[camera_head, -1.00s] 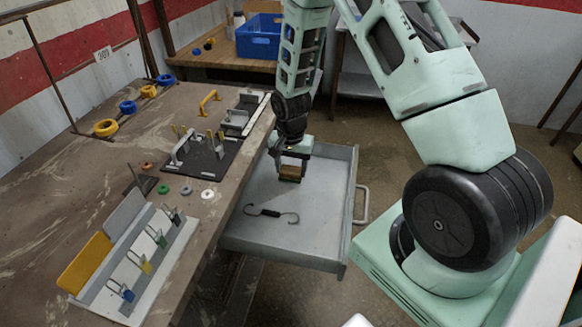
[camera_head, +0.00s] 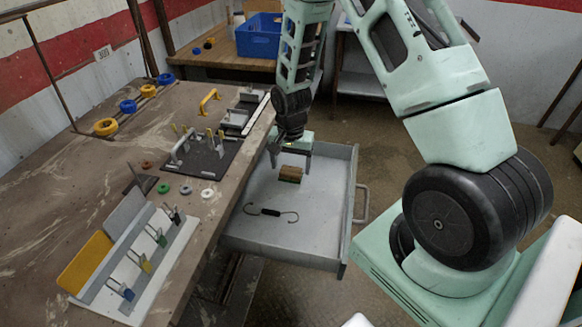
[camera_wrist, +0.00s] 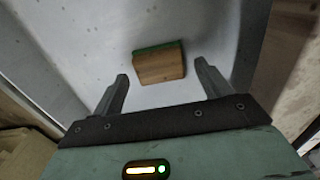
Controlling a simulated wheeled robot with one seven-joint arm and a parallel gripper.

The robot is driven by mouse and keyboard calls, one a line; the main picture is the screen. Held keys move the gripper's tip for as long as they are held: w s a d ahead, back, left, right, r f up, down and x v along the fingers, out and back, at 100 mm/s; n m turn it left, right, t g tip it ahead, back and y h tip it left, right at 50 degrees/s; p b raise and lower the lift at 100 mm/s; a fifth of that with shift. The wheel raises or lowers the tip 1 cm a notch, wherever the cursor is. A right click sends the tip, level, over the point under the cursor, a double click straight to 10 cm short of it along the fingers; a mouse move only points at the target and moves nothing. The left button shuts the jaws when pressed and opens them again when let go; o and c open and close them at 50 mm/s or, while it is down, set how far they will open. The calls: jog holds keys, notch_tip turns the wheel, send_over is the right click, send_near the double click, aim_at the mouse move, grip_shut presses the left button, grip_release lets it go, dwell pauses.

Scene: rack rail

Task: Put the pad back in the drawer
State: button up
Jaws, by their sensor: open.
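The pad (camera_head: 290,174) is a small wooden block with a green face. It lies on the floor of the open grey drawer (camera_head: 310,251), toward the drawer's far part. In the wrist view the pad (camera_wrist: 159,63) lies beyond the fingertips, between their lines and apart from both. My gripper (camera_head: 290,165) is open and empty just above and behind the pad; its fingers (camera_wrist: 162,85) are spread wide in the wrist view. The drawer is pulled out from the bench.
A black-bodied spring with hooked ends (camera_head: 270,212) lies in the drawer, nearer than the pad. The workbench (camera_head: 80,210) left of the drawer carries a rack of padlocks (camera_head: 140,260), coloured rings and a black fixture board (camera_head: 205,158). A blue crate (camera_head: 258,38) stands on the back table.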

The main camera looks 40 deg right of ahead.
aim_at(291, 170)
notch_tip(291, 170, up, 10)
jog(key=s+a+r+n, duration=0.3)
jog(key=a, duration=0.4)
jog(key=s+a+r+n, duration=0.3)
jog(key=a+r+n, duration=0.1)
jog(key=a, duration=0.4)
jog(key=s+a+r+n, duration=0.2)
jog(key=s+a+n, duration=0.2)
jog(key=s, duration=0.5)
jog(key=s+a+r+n, duration=0.2)
jog(key=s+a+n, duration=0.3)
jog(key=s+n, duration=0.2)
jog(key=shift+s+a+r+y+b, duration=0.15)
jog(key=shift+s+a+y+b, duration=0.15)
jog(key=shift+s, duration=0.95)
